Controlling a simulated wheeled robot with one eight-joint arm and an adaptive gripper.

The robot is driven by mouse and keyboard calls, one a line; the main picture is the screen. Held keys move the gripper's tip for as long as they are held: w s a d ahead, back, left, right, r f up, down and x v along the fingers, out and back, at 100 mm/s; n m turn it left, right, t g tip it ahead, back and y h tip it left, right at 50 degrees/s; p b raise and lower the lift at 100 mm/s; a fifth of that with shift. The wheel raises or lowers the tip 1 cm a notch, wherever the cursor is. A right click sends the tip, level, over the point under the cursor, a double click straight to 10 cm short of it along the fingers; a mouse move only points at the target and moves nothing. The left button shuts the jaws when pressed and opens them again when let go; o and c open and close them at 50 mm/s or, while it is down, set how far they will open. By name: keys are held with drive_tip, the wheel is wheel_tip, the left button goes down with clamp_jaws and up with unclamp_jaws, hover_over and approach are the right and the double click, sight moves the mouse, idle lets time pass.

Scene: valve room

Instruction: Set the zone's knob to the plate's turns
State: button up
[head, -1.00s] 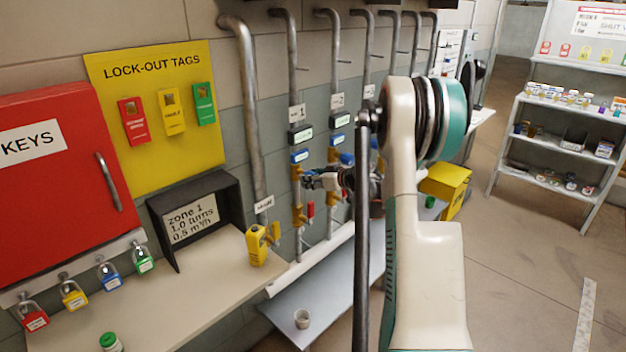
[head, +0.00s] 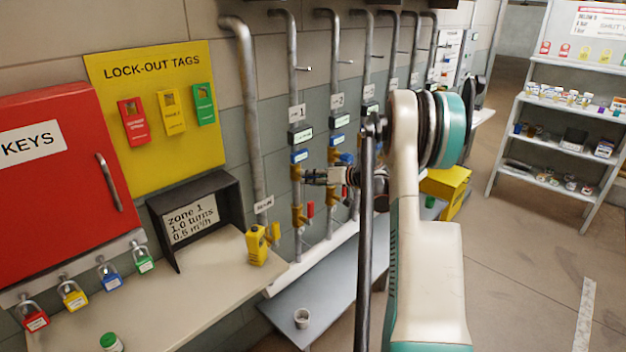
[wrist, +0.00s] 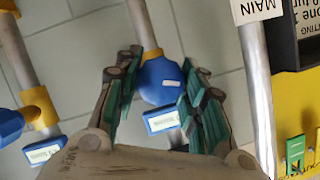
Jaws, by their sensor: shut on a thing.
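The plate (head: 190,221) in the dark frame on the bench reads "zone 1", "1.0 turns" and what looks like 0.5 m³/h. My gripper (head: 308,176) is at the zone 1 pipe, the one with the "1" tag (head: 297,113). In the wrist view, my gripper (wrist: 157,98) has its fingers on either side of the blue knob (wrist: 158,78) and is shut on it. A small blue label (wrist: 163,121) shows just below the knob. In the head view my gripper hides the knob, and its turned angle cannot be read.
The zone 2 pipe, with its own blue knob (wrist: 10,124), stands close by. The main pipe (wrist: 258,100) is on the other side. A yellow device (head: 257,246) sits at the bench edge, and a cup (head: 302,318) stands on the lower grey surface.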

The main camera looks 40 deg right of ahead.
drive_tip(key=m+y, duration=0.1)
drive_tip(key=m, duration=0.1)
drive_tip(key=m+y, duration=0.1)
drive_tip(key=m, duration=0.1)
drive_tip(key=shift+d+t+y+b, duration=0.1)
drive_tip(key=shift+t+y+b, duration=0.2)
drive_tip(key=shift+b, duration=0.05)
idle(0.3)
drive_tip(key=o, duration=1.1)
drive_tip(key=shift+f, duration=0.1)
drive_tip(key=v, duration=1.2)
drive_tip(key=shift+w, duration=0.1)
